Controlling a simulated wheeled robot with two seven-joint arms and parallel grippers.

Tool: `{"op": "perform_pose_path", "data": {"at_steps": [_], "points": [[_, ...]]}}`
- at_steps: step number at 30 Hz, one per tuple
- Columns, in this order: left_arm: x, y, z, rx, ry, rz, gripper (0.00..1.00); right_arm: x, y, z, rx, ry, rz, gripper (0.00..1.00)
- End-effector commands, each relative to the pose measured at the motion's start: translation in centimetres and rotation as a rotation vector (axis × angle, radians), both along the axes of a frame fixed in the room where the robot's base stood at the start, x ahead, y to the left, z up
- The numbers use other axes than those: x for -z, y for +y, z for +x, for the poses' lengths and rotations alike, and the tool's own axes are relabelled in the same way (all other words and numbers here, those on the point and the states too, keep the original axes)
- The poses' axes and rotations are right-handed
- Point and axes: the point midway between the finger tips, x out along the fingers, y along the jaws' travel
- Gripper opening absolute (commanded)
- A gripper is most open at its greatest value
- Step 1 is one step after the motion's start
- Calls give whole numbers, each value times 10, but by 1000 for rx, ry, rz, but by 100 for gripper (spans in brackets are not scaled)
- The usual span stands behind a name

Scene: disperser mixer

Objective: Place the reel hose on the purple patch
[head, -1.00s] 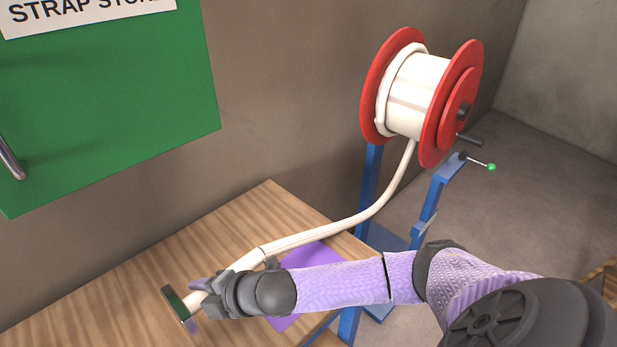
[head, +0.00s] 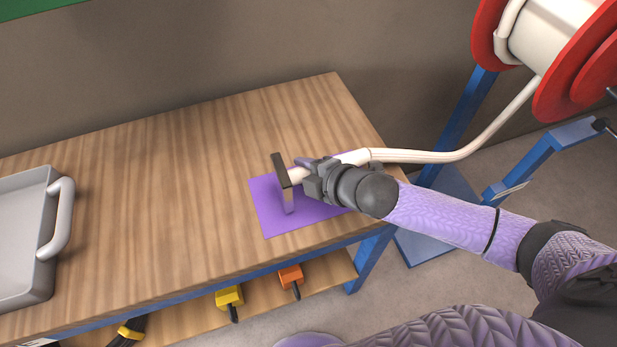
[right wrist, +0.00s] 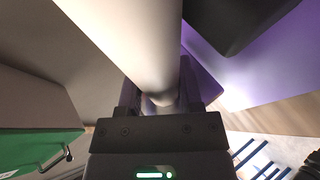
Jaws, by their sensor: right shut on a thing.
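The white reel hose (head: 440,157) runs from the red reel (head: 560,60) at the upper right down to the table. My right gripper (head: 306,176) is shut on the hose near its free end, which has a dark flat end piece (head: 281,170). In the head view this end is over the purple patch (head: 280,220), and a shadow or reflection shows under it; I cannot tell whether it touches. In the right wrist view the pale hose (right wrist: 135,40) passes between the fingers (right wrist: 160,100), with the purple patch (right wrist: 270,70) at the right. My left gripper is not in view.
The wooden table (head: 170,190) has free room left of the patch. A grey tray (head: 25,235) with a handle stands at its left. Yellow (head: 229,297) and orange (head: 291,276) items lie on the shelf below. A blue reel stand (head: 545,150) is at the right.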

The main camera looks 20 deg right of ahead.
Motion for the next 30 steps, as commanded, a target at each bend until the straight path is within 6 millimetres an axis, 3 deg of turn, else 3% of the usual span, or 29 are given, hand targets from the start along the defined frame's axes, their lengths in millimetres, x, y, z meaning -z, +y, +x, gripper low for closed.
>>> {"op": "perform_pose_path", "data": {"at_steps": [1, 11, 12, 16, 26, 30], "points": [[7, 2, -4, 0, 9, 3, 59, 12, 0, 0, 0, 2, 2, 0], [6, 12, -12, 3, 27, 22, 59, 12, 0, 0, -1, -1, 1, 0], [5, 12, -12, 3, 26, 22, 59, 12, 0, 0, 0, 0, 0, 54], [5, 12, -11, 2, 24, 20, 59, 12, 0, 0, -1, 0, 1, 81], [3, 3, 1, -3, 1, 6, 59, 7, 0, 0, -1, -1, 0, 81], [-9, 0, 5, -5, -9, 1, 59, -7, -11, -19, -1, 1, -1, 81]]}}
